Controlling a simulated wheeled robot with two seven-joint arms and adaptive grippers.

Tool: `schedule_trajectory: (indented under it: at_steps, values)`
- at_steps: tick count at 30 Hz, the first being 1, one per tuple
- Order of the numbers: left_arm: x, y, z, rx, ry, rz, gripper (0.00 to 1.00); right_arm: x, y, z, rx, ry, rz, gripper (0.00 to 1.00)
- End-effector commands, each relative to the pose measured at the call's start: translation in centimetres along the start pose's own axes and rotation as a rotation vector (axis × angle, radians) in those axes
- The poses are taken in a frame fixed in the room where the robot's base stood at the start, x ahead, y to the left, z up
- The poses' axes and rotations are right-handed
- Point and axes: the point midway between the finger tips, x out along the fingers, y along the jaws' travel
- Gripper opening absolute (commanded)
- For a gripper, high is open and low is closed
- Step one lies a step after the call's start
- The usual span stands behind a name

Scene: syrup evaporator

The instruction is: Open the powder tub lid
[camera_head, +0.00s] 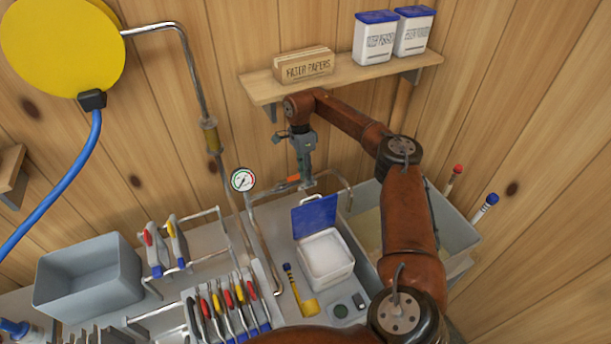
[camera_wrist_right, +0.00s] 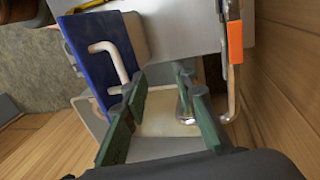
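The white powder tub (camera_head: 327,262) stands on the grey bench with white powder showing inside. Its blue lid (camera_head: 314,216) is hinged up at the back and stands nearly upright, leaving the tub open. In the right wrist view the lid (camera_wrist_right: 98,52) is at the left, with a pale loop handle (camera_wrist_right: 111,66) on its face. My right gripper (camera_head: 305,178) is behind and above the lid in the head view. In the wrist view the right gripper's green fingers (camera_wrist_right: 160,80) are spread and empty, close beside the handle. My left gripper is not in view.
A pressure gauge (camera_head: 243,180) and metal pipes stand left of the gripper. A large grey basin (camera_head: 455,226) is to the right of the tub. A yellow scoop (camera_head: 308,306) lies in front. The shelf (camera_head: 260,87) with filter papers (camera_head: 305,66) is above, near my right arm.

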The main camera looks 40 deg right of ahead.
Motion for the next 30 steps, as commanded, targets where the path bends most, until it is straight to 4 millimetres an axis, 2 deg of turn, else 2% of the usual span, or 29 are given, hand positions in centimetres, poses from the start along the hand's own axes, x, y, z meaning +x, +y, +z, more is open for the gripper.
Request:
schedule_trajectory:
  at_steps: [10,14,24,30]
  values:
    - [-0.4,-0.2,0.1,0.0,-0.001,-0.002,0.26,0.0,0.0,0.0,0.0,0.0,0.0,0.26]
    - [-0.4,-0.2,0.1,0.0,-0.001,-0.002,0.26,-0.8,0.1,0.0,0.0,-0.001,-0.002,0.26]
    - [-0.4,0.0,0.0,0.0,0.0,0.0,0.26,-6.8,1.4,0.0,0.0,-0.001,-0.004,0.26]
    - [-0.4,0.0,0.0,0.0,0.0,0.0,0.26,-9.2,2.0,0.0,0.001,-0.001,-0.002,0.26]
